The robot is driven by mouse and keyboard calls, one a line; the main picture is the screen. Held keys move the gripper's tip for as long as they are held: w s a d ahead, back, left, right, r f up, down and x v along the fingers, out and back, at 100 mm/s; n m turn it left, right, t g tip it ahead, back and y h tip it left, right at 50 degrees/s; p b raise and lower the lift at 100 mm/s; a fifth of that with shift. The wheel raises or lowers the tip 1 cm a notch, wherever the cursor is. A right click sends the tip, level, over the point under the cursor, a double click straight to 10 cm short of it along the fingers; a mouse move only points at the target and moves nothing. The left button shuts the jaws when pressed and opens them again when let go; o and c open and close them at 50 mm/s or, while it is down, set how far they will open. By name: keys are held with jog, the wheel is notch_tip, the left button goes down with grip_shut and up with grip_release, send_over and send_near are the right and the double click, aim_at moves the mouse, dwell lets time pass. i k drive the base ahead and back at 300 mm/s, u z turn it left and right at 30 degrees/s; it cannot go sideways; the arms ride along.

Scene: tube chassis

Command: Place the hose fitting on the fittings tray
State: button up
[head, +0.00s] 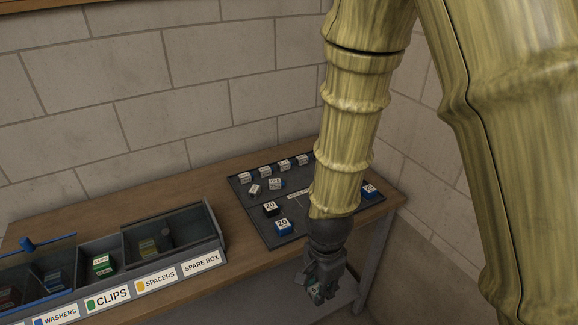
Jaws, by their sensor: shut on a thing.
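My gripper (317,287) hangs in front of the workbench's front edge, at the lower right of the head view. It is shut on a small piece (316,294) with white and greenish faces, mostly hidden by the fingers. I cannot tell from its look whether this is the hose fitting. A flat dark tray (247,205) lies on the right part of the bench, behind and left of my gripper. My arm covers part of the tray and its printed label, so I cannot confirm that it is the fittings tray.
Several small white-faced blocks line the tray's back. A black block (270,209) and a blue block (283,227) sit near its front, another blue block (369,190) at right. A divided box (217,243) with labelled compartments stands left. A block wall rises behind.

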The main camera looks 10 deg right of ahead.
aim_at(296, 179)
jog(key=i, duration=1.15)
